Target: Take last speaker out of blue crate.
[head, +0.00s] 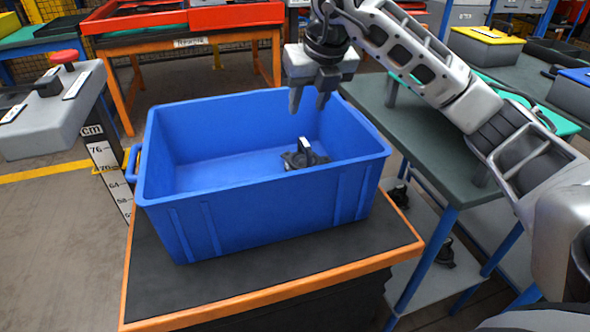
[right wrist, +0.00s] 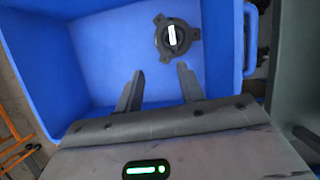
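The blue crate (head: 270,205) stands on a black-topped table with an orange edge. One dark speaker (head: 303,156) with a white label lies on the crate floor toward the right side. It is the only thing I see inside. My right gripper (head: 310,101) hangs over the crate, above the speaker, fingers pointing down, open and empty. In the right wrist view the speaker (right wrist: 176,36) lies beyond the two spread fingertips (right wrist: 160,72), apart from them, over the blue crate floor (right wrist: 110,60). My left gripper is not in view.
A dark green table (head: 420,130) stands to the right, under my right arm. A grey stand (head: 50,110) with a height scale is at the left. An orange table with a red tray (head: 185,18) stands behind. The crate walls surround the speaker.

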